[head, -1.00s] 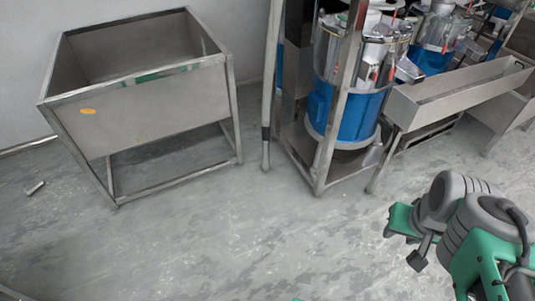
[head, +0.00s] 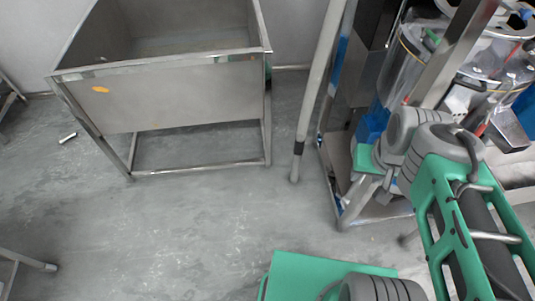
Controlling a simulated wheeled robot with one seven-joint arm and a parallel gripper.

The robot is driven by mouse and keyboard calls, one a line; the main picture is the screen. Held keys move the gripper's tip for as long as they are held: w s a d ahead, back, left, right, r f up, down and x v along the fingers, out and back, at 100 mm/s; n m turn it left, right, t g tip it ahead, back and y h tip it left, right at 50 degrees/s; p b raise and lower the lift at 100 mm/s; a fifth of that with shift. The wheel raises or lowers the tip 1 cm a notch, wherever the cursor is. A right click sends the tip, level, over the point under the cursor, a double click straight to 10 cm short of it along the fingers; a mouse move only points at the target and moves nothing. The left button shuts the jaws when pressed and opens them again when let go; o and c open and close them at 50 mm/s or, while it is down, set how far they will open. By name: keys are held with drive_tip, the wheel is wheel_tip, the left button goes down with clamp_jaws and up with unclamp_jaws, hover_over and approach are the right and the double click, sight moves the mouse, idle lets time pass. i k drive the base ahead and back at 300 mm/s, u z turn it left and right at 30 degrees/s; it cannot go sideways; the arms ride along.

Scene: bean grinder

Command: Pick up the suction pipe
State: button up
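The suction pipe appears to be the long pale grey tube (head: 315,95) that stands slightly tilted between the steel bin and the grinder frame. It has a dark band near its lower end, and its foot is at the floor. Its top is outside the picture. My arm reaches in from the right, with its wrist just right of the pipe's lower part. My gripper (head: 358,192) seems to be the small grey part below the green wrist piece, apart from the pipe. Its fingers are too small and partly hidden to tell their opening.
An open steel bin on legs (head: 180,95) stands left of the pipe. A steel frame (head: 460,55) with clear and blue grinder parts stands close behind my arm. A small metal cylinder (head: 68,137) lies on the floor at left. The floor before the bin is clear.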

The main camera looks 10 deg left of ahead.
sight(300, 139)
drive_tip(key=u, duration=1.05)
drive_tip(key=i, duration=1)
drive_tip(key=u, duration=1.05)
